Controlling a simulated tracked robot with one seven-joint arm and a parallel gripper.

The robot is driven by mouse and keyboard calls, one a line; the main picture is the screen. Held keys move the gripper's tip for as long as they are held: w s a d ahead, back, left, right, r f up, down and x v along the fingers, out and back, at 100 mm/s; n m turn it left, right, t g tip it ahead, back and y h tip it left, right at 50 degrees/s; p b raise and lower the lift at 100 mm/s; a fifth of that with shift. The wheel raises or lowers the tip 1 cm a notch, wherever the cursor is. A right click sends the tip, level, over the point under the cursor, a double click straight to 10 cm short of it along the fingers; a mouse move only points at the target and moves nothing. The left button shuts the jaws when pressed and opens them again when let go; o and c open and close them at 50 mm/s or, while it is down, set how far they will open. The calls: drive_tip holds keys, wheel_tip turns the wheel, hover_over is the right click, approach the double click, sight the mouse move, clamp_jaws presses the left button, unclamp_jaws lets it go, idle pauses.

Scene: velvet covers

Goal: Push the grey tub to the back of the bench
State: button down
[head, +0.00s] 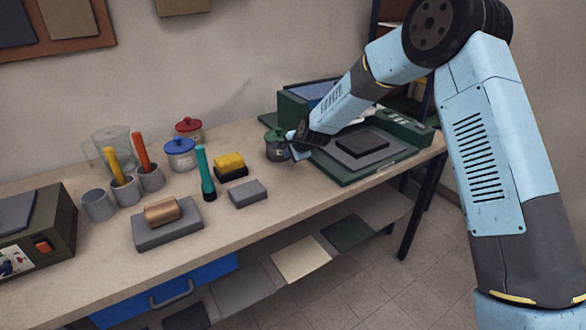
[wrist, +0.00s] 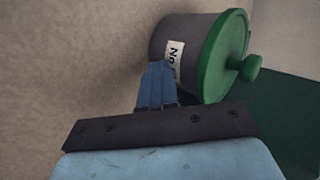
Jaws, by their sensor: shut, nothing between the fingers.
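The grey tub (head: 277,152) with a green lid stands on the bench (head: 330,194), just left of the green machine. In the wrist view the tub (wrist: 180,32) fills the upper middle, showing its green lid with a knob and a white label partly hidden by my fingers. My gripper (head: 291,142) is shut and empty, at the tub's right side in the head view. In the wrist view my fingertips (wrist: 158,68) overlap the tub's side by the label; whether they touch it I cannot tell.
A green machine (head: 359,173) with a dark pad lies right of the tub. A blue-lidded tub (head: 181,160), a red-lidded tub (head: 189,134), a yellow-topped block (head: 231,166) and a teal marker (head: 206,177) stand to the left. The wall (head: 235,70) rises behind the bench.

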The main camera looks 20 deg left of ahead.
drive_tip(key=shift+w+a, duration=0.35)
drive_tip(key=shift+w, duration=0.2)
drive_tip(key=shift+w+a, duration=0.3)
drive_tip(key=shift+w, duration=0.2)
drive_tip(key=shift+w+a, duration=0.45)
drive_tip(key=shift+w, duration=0.3)
drive_tip(key=shift+w+a, duration=0.45)
drive_tip(key=shift+w, duration=0.3)
drive_tip(key=shift+w+a, duration=0.45)
drive_tip(key=shift+w, duration=0.3)
drive_tip(key=shift+w, duration=0.1)
drive_tip(key=shift+w+a, duration=0.75)
drive_tip(key=shift+w, duration=0.2)
drive_tip(key=shift+w+a, duration=0.7)
drive_tip(key=shift+w, duration=0.35)
